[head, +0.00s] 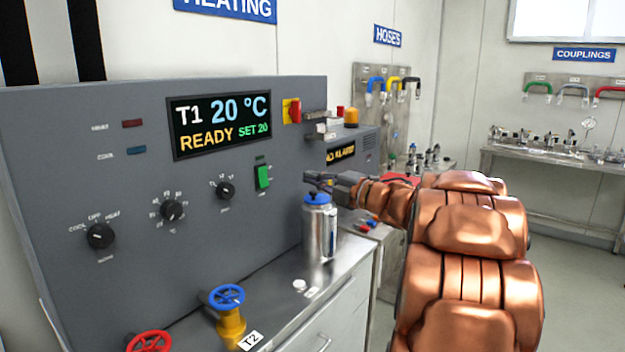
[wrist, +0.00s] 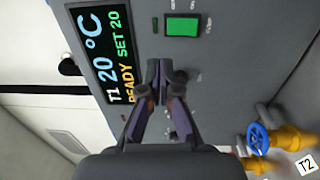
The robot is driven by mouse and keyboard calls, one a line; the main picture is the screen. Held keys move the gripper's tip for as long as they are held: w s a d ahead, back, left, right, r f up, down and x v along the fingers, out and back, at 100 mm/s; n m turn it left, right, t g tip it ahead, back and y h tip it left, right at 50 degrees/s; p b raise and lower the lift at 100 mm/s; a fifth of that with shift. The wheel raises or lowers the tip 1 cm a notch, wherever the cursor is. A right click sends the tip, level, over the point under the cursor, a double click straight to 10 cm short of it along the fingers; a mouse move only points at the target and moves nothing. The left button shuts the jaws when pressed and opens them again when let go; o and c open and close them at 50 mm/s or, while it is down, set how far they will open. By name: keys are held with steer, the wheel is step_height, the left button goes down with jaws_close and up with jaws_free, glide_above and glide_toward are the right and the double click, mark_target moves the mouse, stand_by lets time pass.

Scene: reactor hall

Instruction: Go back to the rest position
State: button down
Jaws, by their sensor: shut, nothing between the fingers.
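My gripper (head: 318,181) is at the end of my copper-coloured arm, in front of the grey heating panel (head: 60,200). In the head view it appears just above the blue lid of a steel canister (head: 319,238); I cannot tell whether it touches the lid. The wrist view shows my gripper (wrist: 161,72) with its fingertips together and nothing between them, pointing at the panel near the green switch (wrist: 182,25). The display (head: 220,123) reads T1 20 °C, READY, SET 20. The green switch (head: 262,177) is lit.
A blue valve wheel (head: 227,297) on a yellow pipe and a red valve wheel (head: 149,342) stand low before the panel. The steel counter (head: 275,302) runs beneath. A hose rack (head: 380,110) and a couplings bench (head: 560,158) are behind. The floor at right is clear.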

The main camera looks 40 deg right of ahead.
stand_by(0.3)
steer(key=s+a+f+m+g+h+p, duration=0.1)
steer(key=s+a+f+m+g+h, duration=0.45)
steer(key=s+f+m, duration=0.35)
steer(key=s+a+f+m+g+h+p, duration=0.2)
steer(key=s+a+f+m+g+h, duration=0.2)
steer(key=s+a+f+m+g, duration=0.45)
steer(key=s+a+f+m+g+y, duration=0.2)
steer(key=s+a+f+g, duration=0.1)
steer(key=s+a, duration=0.4)
steer(key=s+a+f+m+g+y, duration=0.1)
steer(key=s+a+f+g+y, duration=0.1)
steer(key=s+a, duration=0.5)
steer(key=s+f, duration=0.1)
steer(key=s, duration=0.5)
steer(key=shift+s+m+g, duration=0.15)
steer(key=shift+m+g, duration=0.2)
steer(key=shift+g, duration=0.05)
steer(key=c, duration=1.9)
jaws_free()
steer(key=shift+f, duration=0.1)
